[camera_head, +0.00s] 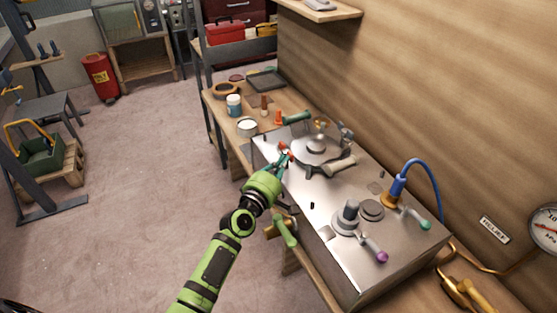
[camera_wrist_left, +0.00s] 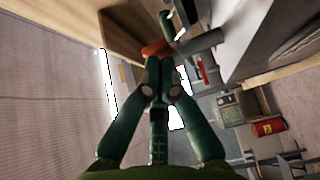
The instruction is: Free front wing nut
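The orange-red front wing nut (camera_head: 283,146) is at the near left edge of the round metal lid (camera_head: 316,149) on the steel box. My left gripper (camera_head: 284,158) reaches it from the near side. In the left wrist view the two green fingers of my left gripper (camera_wrist_left: 158,62) come together at the orange wing nut (camera_wrist_left: 157,48), with its wings spreading past the tips. The fingers look closed on it and partly hide it. The stud under the nut cannot be made out. My right gripper is not in view.
The steel box (camera_head: 292,186) carries a purple-knobbed lever (camera_head: 381,256) and a blue hose fitting (camera_head: 397,188). A green handle (camera_head: 286,232) sticks out at its front. The floor left is open.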

